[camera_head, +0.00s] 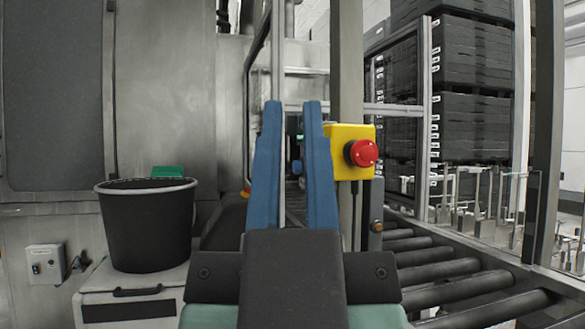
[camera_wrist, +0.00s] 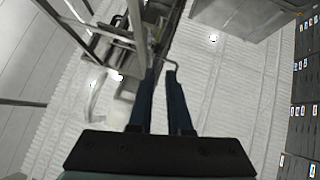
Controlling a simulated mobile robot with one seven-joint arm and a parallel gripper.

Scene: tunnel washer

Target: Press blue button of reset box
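My gripper (camera_head: 292,104) points away from the head camera with its two blue fingers apart and nothing visible held between them. It also shows in the wrist view (camera_wrist: 160,73), again with a gap between the fingers. A yellow box (camera_head: 337,137) with a red mushroom button (camera_head: 363,153) is on the grey post just right of the fingers. A light grey box (camera_head: 46,264) with a small dark control is at the lower left. I cannot make out a blue button on either box. A small bluish spot (camera_head: 297,167) shows between the fingers, too small to identify.
A black bucket (camera_head: 148,228) stands on a light cabinet (camera_head: 128,308) at left. A roller conveyor (camera_head: 440,270) runs along the right. Stacked dark crates (camera_head: 470,125) stand behind it. A metal post (camera_head: 347,60) and frame are close to my gripper's right.

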